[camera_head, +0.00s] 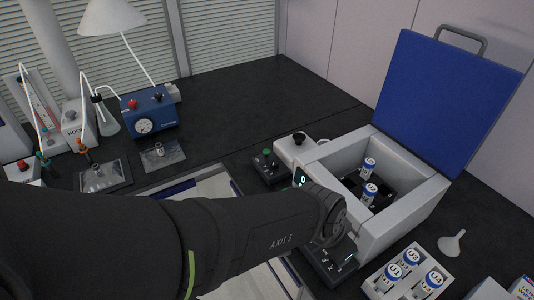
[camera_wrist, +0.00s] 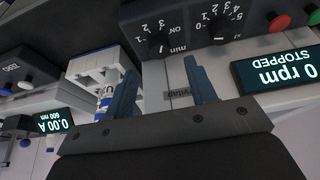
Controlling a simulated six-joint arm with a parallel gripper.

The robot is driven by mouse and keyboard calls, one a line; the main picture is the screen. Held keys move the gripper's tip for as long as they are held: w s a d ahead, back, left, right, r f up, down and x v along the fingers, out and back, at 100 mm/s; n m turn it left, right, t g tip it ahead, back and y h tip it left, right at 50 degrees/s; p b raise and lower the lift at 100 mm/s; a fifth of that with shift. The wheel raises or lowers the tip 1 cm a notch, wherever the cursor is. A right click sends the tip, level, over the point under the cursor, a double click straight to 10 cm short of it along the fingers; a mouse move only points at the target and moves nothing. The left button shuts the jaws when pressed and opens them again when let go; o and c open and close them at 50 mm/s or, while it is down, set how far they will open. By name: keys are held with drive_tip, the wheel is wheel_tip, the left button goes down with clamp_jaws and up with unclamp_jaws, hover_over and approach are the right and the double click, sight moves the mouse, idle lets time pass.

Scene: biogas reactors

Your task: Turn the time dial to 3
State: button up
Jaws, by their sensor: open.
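The time dial (camera_wrist: 158,43) is a dark round knob marked "min" on a black panel, seen upside down in the wrist view, with numbers around it. I cannot clearly read its pointer. A second dial (camera_wrist: 218,28) with its own number scale is beside it. My gripper (camera_wrist: 161,85) is open and empty. Its two fingers point toward the panel, just below the time dial in the picture, and look apart from it. In the head view my arm hides the gripper's fingers and much of the front of the white centrifuge (camera_head: 400,215).
A display (camera_wrist: 278,70) reads "0 rpm STOPPED". Red (camera_wrist: 278,22) and green (camera_wrist: 313,17) buttons are beside the dials. A vial rack (camera_head: 375,285) stands at the front right. The back counter (camera_head: 270,95) is clear.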

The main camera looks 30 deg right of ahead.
drive_tip(key=v, duration=1.1)
drive_tip(key=shift+a+r, duration=0.2)
drive_tip(key=shift+r, duration=0.1)
drive_tip(key=shift+f, duration=0.1)
drive_tip(key=x, duration=1.5)
drive_tip(key=shift+d+f, duration=0.1)
drive_tip(key=shift+d, duration=0.1)
idle(0.4)
drive_tip(key=shift+x, duration=1.05)
drive_tip(key=shift+a+n, duration=0.1)
drive_tip(key=shift+n, duration=0.2)
idle(1.5)
drive_tip(key=shift+s+n+t, duration=0.1)
drive_tip(key=shift+n+t, duration=0.5)
drive_tip(key=shift+n, duration=0.6)
drive_tip(key=shift+a+r, duration=0.15)
drive_tip(key=shift+r, duration=0.5)
